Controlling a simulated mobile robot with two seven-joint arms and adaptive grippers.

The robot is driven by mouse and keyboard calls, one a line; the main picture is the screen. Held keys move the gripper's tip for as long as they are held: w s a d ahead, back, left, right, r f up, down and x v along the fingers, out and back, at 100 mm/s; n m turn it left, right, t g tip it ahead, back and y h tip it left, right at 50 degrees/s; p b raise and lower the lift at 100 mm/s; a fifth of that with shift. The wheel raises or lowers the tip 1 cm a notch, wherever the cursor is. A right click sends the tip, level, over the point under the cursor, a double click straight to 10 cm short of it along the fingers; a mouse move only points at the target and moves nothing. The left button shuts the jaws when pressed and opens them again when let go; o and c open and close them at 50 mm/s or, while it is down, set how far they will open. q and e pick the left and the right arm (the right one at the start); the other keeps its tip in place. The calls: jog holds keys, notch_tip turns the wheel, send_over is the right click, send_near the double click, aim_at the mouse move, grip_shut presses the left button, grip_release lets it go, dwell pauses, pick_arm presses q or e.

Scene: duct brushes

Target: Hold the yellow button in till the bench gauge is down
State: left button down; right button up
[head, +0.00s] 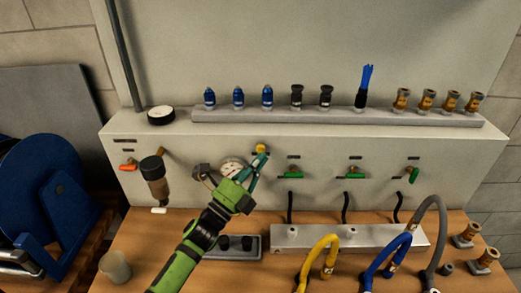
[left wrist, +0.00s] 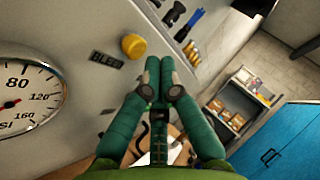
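The yellow button (head: 261,148) sits on the face of the pale bench panel. In the left wrist view the button (left wrist: 134,46) stands out from the panel beside a dark label reading BLEED. The round white bench gauge (head: 232,166) is left of it, partly covered by my left arm. The gauge (left wrist: 30,100) is cut off at the left edge of the wrist view; I cannot tell its reading. My left gripper (head: 262,156) has its fingertips just below the button. Its fingers (left wrist: 160,72) are together and empty, and look apart from the button. My right gripper is out of view.
Green-handled valves (head: 292,174) line the panel to the right. A shelf rail (head: 340,117) above carries several fittings and a blue brush. Yellow (head: 330,262), blue (head: 388,258) and grey hoses rise at front right. A hose reel (head: 45,190) stands at left.

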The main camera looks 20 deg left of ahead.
pick_arm(q)
jog(key=s, duration=0.2)
jog(key=s+d+p, duration=0.1)
jog(key=s, duration=0.1)
jog(key=shift+s+d+p, duration=0.2)
jog(key=shift+s+p, duration=0.1)
jog(key=shift+s, duration=0.1)
dwell(0.4)
